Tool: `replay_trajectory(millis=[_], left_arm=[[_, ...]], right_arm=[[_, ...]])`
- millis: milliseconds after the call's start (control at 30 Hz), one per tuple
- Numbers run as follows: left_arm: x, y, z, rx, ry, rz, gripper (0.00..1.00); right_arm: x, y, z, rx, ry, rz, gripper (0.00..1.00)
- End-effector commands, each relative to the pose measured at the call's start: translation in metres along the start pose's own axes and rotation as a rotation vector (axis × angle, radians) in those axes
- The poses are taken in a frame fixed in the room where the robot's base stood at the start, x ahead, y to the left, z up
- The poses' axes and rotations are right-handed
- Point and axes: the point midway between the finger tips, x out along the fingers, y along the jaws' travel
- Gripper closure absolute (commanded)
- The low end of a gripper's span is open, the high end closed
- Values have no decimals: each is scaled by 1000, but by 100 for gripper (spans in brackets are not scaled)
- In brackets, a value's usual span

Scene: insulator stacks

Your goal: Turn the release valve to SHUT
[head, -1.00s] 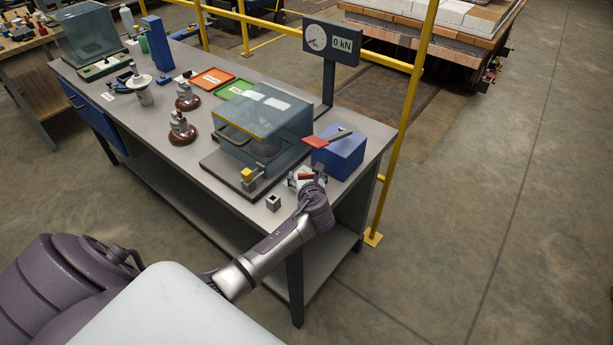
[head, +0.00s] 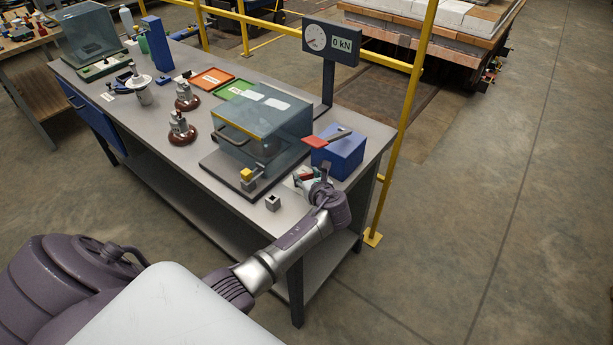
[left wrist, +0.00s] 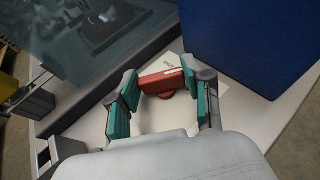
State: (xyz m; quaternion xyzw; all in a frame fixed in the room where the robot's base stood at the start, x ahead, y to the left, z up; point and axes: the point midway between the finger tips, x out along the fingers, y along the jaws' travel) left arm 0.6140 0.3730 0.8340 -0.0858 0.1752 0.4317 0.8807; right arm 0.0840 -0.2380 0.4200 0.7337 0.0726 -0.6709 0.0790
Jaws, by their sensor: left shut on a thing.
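The release valve's red handle (left wrist: 163,82) lies between the teal-padded fingers of my left gripper (left wrist: 160,90), which is shut on it. In the head view my left gripper (head: 306,180) is at the front right of the bench, just in front of a blue box (head: 342,152). A little of the red handle (head: 305,176) shows there. A white label plate (left wrist: 172,62) shows beyond the handle in the left wrist view; its lettering is too small to read. The valve's base is mostly hidden by the gripper. My right gripper is not in view.
A clear-walled chamber (head: 262,118) stands left of the gripper. A gauge panel (head: 330,42) reads 0 kN. A small square socket (head: 272,202) is nearby. Insulator pieces (head: 181,130) stand farther left.

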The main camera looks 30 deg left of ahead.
Motion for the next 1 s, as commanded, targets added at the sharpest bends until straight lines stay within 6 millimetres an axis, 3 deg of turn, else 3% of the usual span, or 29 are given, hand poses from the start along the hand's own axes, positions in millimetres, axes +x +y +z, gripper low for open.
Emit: replay_trajectory(millis=[267,600,1000], left_arm=[[1,-5,-2,-98,1,237,85],[4,-8,-3,-205,-1,492,85],[3,-8,0,-269,-1,647,85]], right_arm=[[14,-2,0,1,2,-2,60],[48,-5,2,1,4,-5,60],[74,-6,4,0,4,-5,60]])
